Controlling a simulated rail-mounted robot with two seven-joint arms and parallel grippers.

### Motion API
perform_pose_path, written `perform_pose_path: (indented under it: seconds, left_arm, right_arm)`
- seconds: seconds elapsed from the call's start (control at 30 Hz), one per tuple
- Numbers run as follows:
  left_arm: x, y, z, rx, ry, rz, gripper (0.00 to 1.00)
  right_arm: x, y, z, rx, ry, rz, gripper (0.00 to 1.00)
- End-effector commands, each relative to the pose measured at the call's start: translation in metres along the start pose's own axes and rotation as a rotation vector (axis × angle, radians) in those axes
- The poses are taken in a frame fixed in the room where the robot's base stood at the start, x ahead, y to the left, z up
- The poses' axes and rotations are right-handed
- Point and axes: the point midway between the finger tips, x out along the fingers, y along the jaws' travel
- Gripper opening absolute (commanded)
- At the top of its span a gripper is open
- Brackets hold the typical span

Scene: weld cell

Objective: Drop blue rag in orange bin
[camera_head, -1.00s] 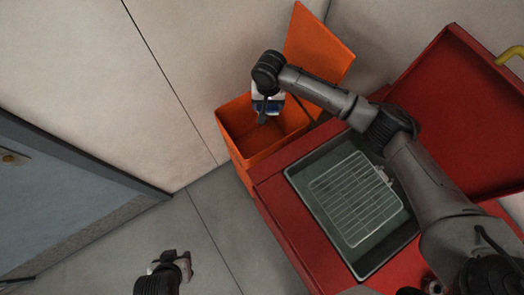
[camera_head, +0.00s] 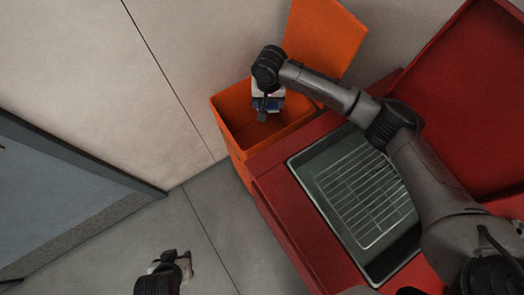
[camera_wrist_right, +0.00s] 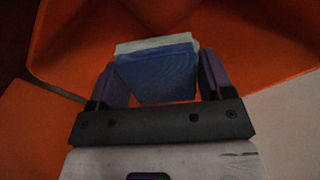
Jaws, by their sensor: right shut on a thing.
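The orange bin (camera_head: 232,110) stands against the wall with its lid (camera_head: 326,45) raised. My right gripper (camera_head: 264,113) points down at the bin's open mouth. In the right wrist view the gripper (camera_wrist_right: 160,85) is shut on the blue rag (camera_wrist_right: 158,72), a folded blue block with a pale far edge, between its two fingers. Orange bin walls (camera_wrist_right: 265,40) surround the rag there. The rag is hard to make out in the head view. My left gripper (camera_head: 172,262) is at the bottom, over the floor, away from the bin; its fingers are too unclear to tell open from shut.
A red cabinet (camera_head: 277,205) with a raised red lid (camera_head: 465,110) stands right of the bin. It holds a grey basin (camera_head: 335,225) with a wire rack (camera_head: 365,195). A blue-grey panel (camera_head: 60,210) is at left. Grey floor (camera_head: 205,235) is open between.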

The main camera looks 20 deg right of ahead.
Motion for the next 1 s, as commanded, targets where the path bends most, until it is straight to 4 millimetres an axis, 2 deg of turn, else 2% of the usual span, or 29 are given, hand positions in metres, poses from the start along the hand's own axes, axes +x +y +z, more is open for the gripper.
perform_pose_path:
  seconds: [0.3, 0.33, 0.57, 0.83, 1.0]
  left_arm:
    - [0.002, -0.002, 0.001, 0.007, -0.001, -0.005, 0.42]
    - [0.002, -0.002, 0.001, 0.007, -0.001, -0.005, 0.42]
    - [0.002, -0.001, 0.001, 0.005, 0.0, -0.004, 0.42]
    - [0.001, 0.002, 0.0, -0.005, 0.001, 0.004, 0.42]
    - [-0.006, 0.002, -0.003, -0.006, 0.002, 0.005, 0.42]
  right_arm:
    - [0.001, 0.0, 0.0, 0.0, 0.0, 0.0, 0.55]
    - [0.001, 0.0, 0.0, 0.0, 0.0, 0.0, 0.77]
    - [0.001, 0.0, 0.0, 0.0, 0.0, 0.0, 0.99]
    - [0.0, 0.0, 0.0, 0.0, 0.0, 0.0, 1.0]
    - [-0.018, 0.0, 0.0, -0.001, 0.001, -0.002, 1.0]
